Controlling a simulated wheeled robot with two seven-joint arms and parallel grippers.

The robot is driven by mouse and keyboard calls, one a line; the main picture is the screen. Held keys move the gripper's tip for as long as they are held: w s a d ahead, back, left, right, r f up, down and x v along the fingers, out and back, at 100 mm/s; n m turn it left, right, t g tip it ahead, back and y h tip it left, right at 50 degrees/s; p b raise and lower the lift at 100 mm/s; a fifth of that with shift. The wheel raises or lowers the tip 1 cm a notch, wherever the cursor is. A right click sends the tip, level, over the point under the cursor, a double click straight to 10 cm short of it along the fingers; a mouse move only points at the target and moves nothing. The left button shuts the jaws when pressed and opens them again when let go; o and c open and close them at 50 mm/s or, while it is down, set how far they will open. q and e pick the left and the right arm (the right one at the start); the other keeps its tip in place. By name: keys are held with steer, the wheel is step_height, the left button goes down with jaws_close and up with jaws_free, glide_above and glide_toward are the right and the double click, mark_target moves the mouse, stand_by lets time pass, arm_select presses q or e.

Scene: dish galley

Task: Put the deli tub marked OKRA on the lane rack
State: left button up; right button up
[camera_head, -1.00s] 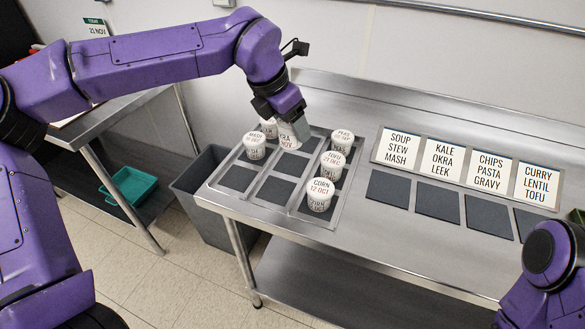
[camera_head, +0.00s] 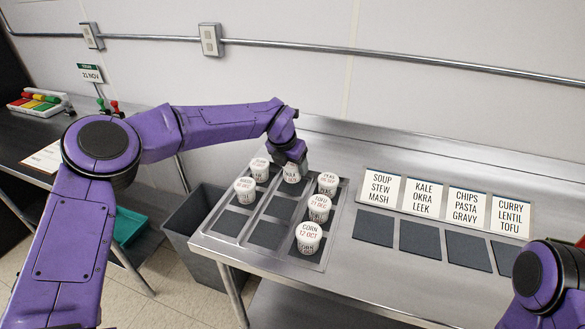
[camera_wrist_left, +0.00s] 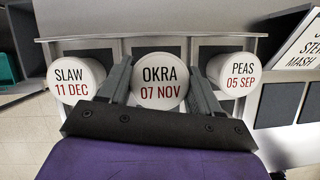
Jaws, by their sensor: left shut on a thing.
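The white OKRA tub (camera_head: 292,174), dated 07 NOV, is at the back of the middle lane of a steel tray (camera_head: 215,240). My left gripper (camera_head: 295,160) is shut on it, and the wrist view shows the OKRA lid (camera_wrist_left: 160,84) between the two fingers. I cannot tell whether the tub touches the tray. Cards stand over a row of dark pads at the right; one card reads KALE OKRA LEEK (camera_head: 422,197), and the pad in front of it (camera_head: 420,238) is empty. My right gripper is out of view; only part of that arm shows at lower right.
The SLAW tub (camera_wrist_left: 75,78) and PEAS tub (camera_wrist_left: 235,72) flank the OKRA tub closely. TOFU (camera_head: 319,209), CORN (camera_head: 308,239) and another tub (camera_head: 245,191) also stand in the tray. The steel counter between tray and pads is clear.

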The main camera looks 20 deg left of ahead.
arm_select(q)
step_height(320, 180, down, 3)
steer(key=shift+s+d+r, duration=0.1)
steer(key=shift+r, duration=0.1)
steer(key=shift+f, duration=0.15)
steer(key=o, duration=1.1)
steer(key=shift+s+r, duration=0.1)
steer(key=shift+r, duration=0.35)
steer(key=b+v, duration=0.2)
steer(key=v, duration=0.9)
steer(key=shift+s+r, duration=0.1)
steer(key=shift+r, duration=0.05)
